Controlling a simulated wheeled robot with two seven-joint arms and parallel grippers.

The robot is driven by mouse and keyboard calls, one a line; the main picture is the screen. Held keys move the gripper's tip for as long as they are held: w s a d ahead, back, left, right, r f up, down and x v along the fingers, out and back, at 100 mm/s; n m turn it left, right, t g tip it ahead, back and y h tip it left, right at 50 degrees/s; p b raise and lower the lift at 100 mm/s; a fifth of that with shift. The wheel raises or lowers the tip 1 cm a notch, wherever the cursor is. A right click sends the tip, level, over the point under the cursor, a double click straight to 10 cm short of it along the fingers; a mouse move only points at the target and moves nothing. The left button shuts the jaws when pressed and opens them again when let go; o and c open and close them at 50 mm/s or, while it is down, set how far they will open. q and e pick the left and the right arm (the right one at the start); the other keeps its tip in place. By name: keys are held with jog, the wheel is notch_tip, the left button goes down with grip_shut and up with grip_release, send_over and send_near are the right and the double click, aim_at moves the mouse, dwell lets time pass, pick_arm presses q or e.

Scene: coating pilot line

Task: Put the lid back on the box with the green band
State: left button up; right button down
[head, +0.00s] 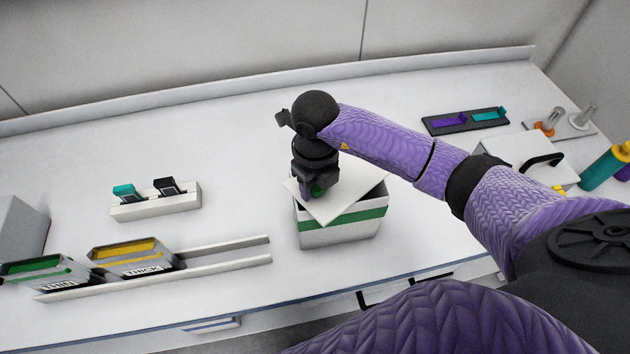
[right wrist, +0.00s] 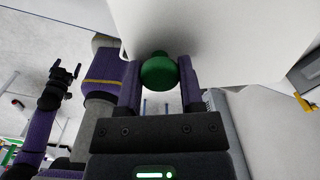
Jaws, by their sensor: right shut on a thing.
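The white box with the green band (head: 350,219) stands near the front edge of the bench. My right gripper (head: 318,192) is shut on the green knob (right wrist: 158,71) of the white lid (head: 332,209). The lid is turned out of line with the box, and one corner reaches past its front rim. It covers much of the opening; whether it touches the rim I cannot tell. The lid's white face (right wrist: 225,35) fills the top of the right wrist view. My left gripper (right wrist: 66,73) shows there at the left, its fingers apart and empty, away from the box.
Left of the box are a rail (head: 225,253), bins marked THIN (head: 40,270) and THICK (head: 135,258), and a white holder (head: 157,206). At right are a dark tray (head: 465,121), a white case with a black handle (head: 520,154) and a teal bottle (head: 603,168). The bench behind the box is clear.

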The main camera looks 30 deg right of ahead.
dwell(0.4)
grip_release()
dwell(0.4)
notch_tip(320, 180, up, 7)
jog(key=p, duration=0.5)
jog(key=shift+p, duration=0.35)
jog(key=shift+r, duration=0.1)
grip_shut()
